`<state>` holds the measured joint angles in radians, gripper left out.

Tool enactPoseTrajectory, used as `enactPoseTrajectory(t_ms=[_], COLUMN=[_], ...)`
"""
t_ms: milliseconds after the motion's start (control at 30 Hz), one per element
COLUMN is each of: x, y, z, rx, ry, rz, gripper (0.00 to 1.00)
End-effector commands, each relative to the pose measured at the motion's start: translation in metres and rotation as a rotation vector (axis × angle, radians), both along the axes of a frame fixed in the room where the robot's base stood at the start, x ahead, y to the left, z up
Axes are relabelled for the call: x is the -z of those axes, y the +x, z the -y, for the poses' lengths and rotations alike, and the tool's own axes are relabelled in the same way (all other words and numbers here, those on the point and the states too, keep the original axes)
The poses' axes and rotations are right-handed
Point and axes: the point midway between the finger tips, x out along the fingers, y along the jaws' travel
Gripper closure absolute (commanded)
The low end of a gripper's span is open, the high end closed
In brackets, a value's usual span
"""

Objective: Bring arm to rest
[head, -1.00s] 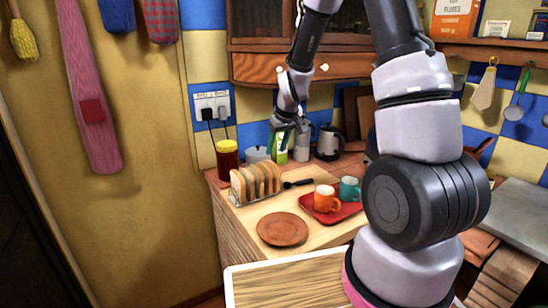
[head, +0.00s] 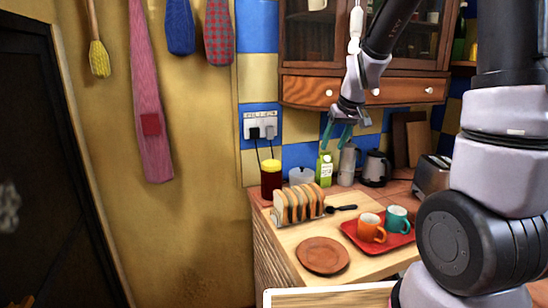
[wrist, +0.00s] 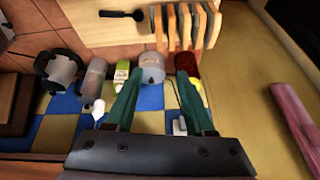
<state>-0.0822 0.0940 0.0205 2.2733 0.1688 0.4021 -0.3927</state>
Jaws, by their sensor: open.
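My gripper (head: 337,131) has green fingers that stand apart with nothing between them. In the head view it hangs in the air above the back of the counter, over the green and white carton (head: 324,168). In the wrist view my gripper (wrist: 162,108) points at the back of the counter, with the carton (wrist: 121,75) and a white lidded pot (wrist: 151,68) beyond its fingers. My arm rises in front of the cabinet and along the right side of the head view.
A toast rack (head: 299,204), a brown plate (head: 322,256) and a red tray (head: 362,243) with two mugs sit on the counter. A red jar with a yellow lid (head: 271,180) and a kettle (head: 375,168) stand behind. A cabinet drawer (head: 365,90) is close to my arm.

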Motion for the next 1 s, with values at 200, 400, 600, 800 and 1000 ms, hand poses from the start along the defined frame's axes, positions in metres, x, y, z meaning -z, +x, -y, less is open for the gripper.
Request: enactPoseTrajectory(t_ms=[200, 400, 600, 800, 1000], x=[-0.083, -0.131, -0.153, -0.158, -0.158], y=[-0.066, -0.135, -0.194, -0.22, -0.222], z=[0.015, 0.025, 0.03, 0.032, 0.032], rx=[0.153, 0.287, 0.396, 0.445, 0.45], ry=[0.093, 0.182, 0.258, 0.293, 0.297], rz=[0.047, 0.078, 0.099, 0.106, 0.103], gripper=[0.46, 0.46, 0.46, 0.46, 0.46])
